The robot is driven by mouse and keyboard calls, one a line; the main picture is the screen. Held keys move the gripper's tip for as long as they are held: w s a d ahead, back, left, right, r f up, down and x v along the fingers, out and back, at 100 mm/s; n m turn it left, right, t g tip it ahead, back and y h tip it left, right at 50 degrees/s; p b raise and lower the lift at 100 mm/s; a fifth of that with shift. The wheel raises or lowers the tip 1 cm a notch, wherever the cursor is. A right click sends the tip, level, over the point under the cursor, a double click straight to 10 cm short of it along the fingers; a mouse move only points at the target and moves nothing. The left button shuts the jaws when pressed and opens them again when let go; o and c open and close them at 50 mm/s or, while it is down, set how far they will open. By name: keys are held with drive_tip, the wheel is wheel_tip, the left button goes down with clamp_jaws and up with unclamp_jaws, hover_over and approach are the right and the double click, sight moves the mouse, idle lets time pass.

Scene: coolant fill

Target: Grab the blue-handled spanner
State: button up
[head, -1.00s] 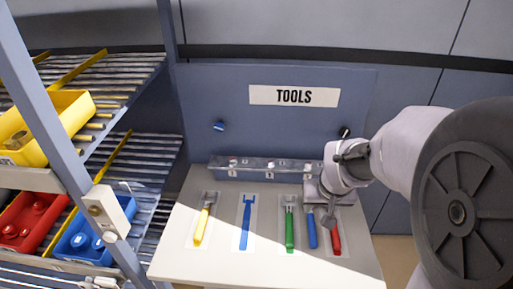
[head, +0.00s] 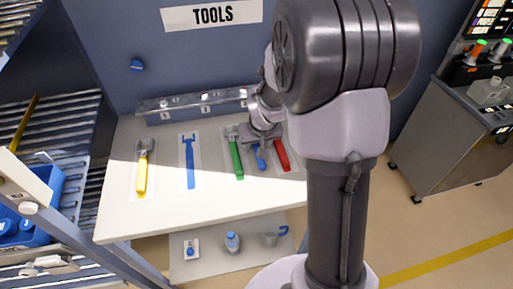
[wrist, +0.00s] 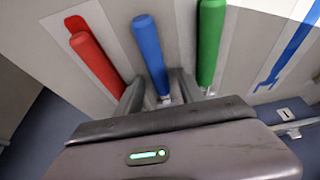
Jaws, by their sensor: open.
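The blue-handled spanner (head: 260,158) lies on the tool table (head: 215,205) between the green-handled (head: 236,160) and red-handled (head: 280,152) tools. My gripper (head: 262,143) is over its far end and hides its head. In the wrist view the blue handle (wrist: 149,48) points away from the jaws. My open gripper (wrist: 158,93) has one finger on each side of the spanner's line. I cannot tell if the fingers touch it. A flat blue spanner shape (head: 189,162) on a pale patch, with nothing on it, is left of the green tool.
A yellow-handled tool (head: 141,175) lies at the table's left. A clear rack (head: 200,103) runs along the back. The red (wrist: 95,60) and green (wrist: 210,40) handles flank the jaws closely.

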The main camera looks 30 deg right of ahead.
drive_tip(key=shift+f, duration=0.1)
clamp_jaws()
idle(0.4)
